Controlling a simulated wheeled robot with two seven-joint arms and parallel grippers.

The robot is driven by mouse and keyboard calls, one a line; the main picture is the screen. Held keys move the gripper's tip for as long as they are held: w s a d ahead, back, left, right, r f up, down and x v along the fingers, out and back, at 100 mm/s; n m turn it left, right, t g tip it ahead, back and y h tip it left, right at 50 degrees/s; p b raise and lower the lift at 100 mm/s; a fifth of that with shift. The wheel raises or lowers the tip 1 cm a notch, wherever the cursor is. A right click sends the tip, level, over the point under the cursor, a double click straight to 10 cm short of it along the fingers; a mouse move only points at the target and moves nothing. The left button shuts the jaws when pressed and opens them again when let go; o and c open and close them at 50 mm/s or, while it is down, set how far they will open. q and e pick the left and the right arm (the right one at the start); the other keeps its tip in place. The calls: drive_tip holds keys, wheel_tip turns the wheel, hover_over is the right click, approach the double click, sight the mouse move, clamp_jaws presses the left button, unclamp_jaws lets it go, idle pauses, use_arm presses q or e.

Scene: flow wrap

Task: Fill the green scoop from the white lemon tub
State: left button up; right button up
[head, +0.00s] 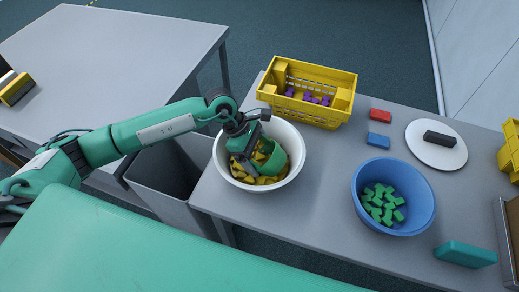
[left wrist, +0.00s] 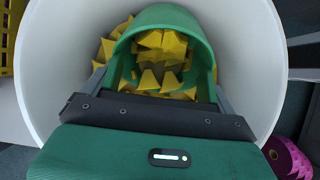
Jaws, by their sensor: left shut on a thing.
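The white tub (head: 296,160) stands at the left end of the grey table and holds yellow lemon-coloured pieces (head: 240,173). The green scoop (head: 275,163) is down inside the tub. My left gripper (head: 246,150) reaches into the tub and is shut on the scoop. In the left wrist view the scoop (left wrist: 172,17) sits between the two fingers, with yellow pieces (left wrist: 160,60) seen within its curved wall and more around it in the tub (left wrist: 60,60). The part of the scoop held between the jaws is partly hidden. My right gripper does not show.
A yellow crate (head: 318,117) with purple pieces stands behind the tub. A blue bowl (head: 358,192) of green pieces, a white plate (head: 450,158) with a dark block, red (head: 381,115) and blue (head: 379,140) blocks and a teal block (head: 466,254) lie to the right. Table between tub and bowl is clear.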

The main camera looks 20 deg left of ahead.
use_arm(q)
drive_tip(key=shift+r+y+p, duration=0.3)
drive_tip(key=shift+r+p, duration=0.1)
drive_tip(key=shift+p, duration=0.15)
drive_tip(key=shift+a+r+y+p, duration=0.1)
drive_tip(key=shift+a+y+p, duration=0.25)
drive_tip(key=shift+p, duration=0.5)
drive_tip(key=y, duration=0.1)
drive_tip(key=y+p, duration=0.1)
drive_tip(key=y, duration=0.1)
drive_tip(key=shift+w+a+r, duration=0.1)
drive_tip(key=shift+r, duration=0.2)
drive_tip(key=shift+a+y, duration=0.1)
drive_tip(key=shift+y, duration=0.45)
drive_tip(key=y, duration=0.1)
drive_tip(key=d+y, duration=0.1)
drive_tip(key=y, duration=0.1)
drive_tip(key=shift+y, duration=0.3)
wheel_tip(320, 180, up, 3)
drive_tip(key=shift+a+r+p, duration=0.1)
drive_tip(key=shift+p, duration=0.8)
wheel_tip(320, 180, up, 9)
drive_tip(key=y+p, duration=0.1)
drive_tip(key=p, duration=0.3)
drive_tip(key=shift+d+r+y, duration=0.2)
drive_tip(key=shift+d+y, duration=0.1)
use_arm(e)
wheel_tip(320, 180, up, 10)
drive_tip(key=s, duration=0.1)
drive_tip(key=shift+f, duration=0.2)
